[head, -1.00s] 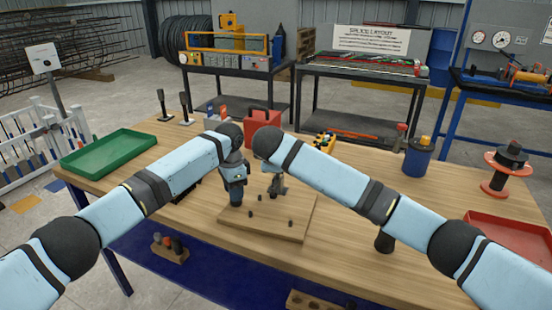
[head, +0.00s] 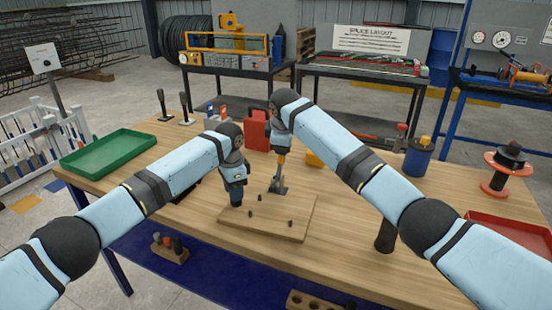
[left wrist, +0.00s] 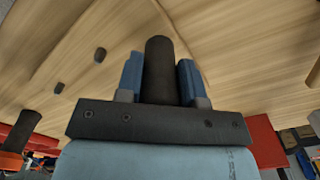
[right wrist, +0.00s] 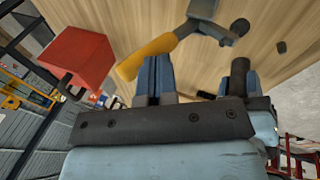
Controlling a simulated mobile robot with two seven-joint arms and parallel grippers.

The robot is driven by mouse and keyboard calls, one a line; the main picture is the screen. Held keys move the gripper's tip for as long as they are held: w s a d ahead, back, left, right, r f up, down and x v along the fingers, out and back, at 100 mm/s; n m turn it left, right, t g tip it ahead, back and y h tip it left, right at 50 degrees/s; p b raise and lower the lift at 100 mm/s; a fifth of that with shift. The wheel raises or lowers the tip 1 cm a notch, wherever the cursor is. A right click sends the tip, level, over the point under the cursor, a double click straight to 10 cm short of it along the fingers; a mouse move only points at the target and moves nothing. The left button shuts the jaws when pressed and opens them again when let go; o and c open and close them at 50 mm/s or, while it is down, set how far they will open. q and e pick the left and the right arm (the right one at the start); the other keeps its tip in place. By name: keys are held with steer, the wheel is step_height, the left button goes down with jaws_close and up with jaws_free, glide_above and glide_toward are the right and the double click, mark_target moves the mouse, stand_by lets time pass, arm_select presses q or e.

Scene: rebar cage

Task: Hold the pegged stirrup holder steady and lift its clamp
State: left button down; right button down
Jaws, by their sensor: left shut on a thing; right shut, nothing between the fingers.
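The stirrup holder is a wooden board (head: 265,222) with short dark pegs on the table. My left gripper (head: 236,200) is shut on a dark upright post (left wrist: 160,70) at the board's left; the post also shows in the right wrist view (right wrist: 239,72). The clamp (head: 278,185) is grey metal at the board's back edge. Its orange handle (head: 282,159) points steeply up in the head view and crosses above my fingers in the right wrist view (right wrist: 147,58). My right gripper (right wrist: 154,76) is shut and empty, close to the handle; whether they touch cannot be told.
A red box (head: 256,135) stands behind the clamp, and a green tray (head: 108,153) lies at the left. A blue canister (head: 418,158), a spool (head: 505,172) and a red tray (head: 512,238) stand at the right. The table in front of the right tray is partly clear.

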steer(key=shift+w+d+f+g, duration=0.1)
steer(key=shift+w+g, duration=0.2)
steer(key=shift+w, duration=0.15)
steer(key=shift+w+d+f, duration=0.25)
steer(key=shift+w+d, duration=0.1)
steer(key=shift+w, duration=0.35)
steer(key=w+d+f, duration=0.2)
steer(key=w+f, duration=0.2)
steer(key=shift+w, duration=0.15)
arm_select(q)
steer(key=shift+r, duration=0.1)
arm_select(e)
steer(key=shift+f, duration=0.1)
steer(key=v, duration=1.2)
